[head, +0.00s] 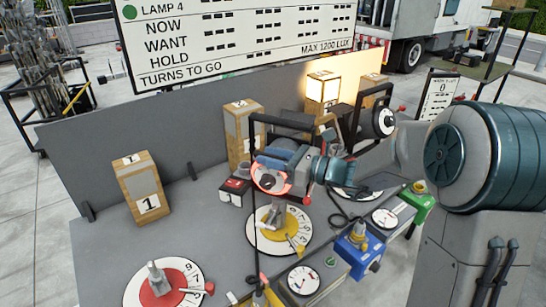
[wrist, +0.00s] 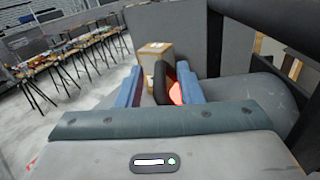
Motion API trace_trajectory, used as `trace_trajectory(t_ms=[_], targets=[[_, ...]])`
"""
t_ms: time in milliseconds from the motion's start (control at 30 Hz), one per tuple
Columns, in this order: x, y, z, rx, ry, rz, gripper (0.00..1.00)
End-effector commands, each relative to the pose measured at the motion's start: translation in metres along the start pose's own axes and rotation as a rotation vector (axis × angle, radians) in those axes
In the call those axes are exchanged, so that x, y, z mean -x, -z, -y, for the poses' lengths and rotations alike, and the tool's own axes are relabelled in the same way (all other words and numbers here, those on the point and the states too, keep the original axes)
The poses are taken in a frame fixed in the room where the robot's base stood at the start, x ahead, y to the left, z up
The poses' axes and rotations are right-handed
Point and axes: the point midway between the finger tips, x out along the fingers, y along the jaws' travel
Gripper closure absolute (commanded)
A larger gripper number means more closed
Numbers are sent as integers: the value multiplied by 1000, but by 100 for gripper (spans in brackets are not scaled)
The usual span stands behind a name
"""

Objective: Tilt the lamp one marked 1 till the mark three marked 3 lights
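A glowing orange-red ring (head: 270,183) shows at my gripper (head: 272,168), which comes in from the right. In the wrist view, the blue fingers of my gripper (wrist: 157,88) stand apart. A dark part with an orange glow (wrist: 175,92) lies between them, nearer the right finger; contact is unclear. The box marked 1 (head: 141,187) is unlit at left. A brightly lit box (head: 323,92) stands at the back; its number is too small to read.
A red dial (head: 165,287) and a yellow dial (head: 268,216) lie on the grey table. Another box (head: 243,133) stands near the back panel (head: 95,140). A black lamp (head: 385,122) stands right. A board above shows LAMP 4 and MAX 1200 LUX.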

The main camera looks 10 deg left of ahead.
Motion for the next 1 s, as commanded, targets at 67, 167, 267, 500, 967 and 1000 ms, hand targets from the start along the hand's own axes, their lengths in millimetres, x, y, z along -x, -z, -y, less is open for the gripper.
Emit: trace_trajectory(t_ms=[67, 167, 267, 500, 967, 1000], targets=[[0, 0, 0, 0, 1, 0, 67], [3, 0, 1, 1, 2, 0, 67], [13, 1, 2, 1, 5, 0, 67], [64, 2, 2, 2, 7, 0, 67], [136, 0, 1, 0, 2, 1, 67], [137, 0, 0, 0, 2, 0, 67]])
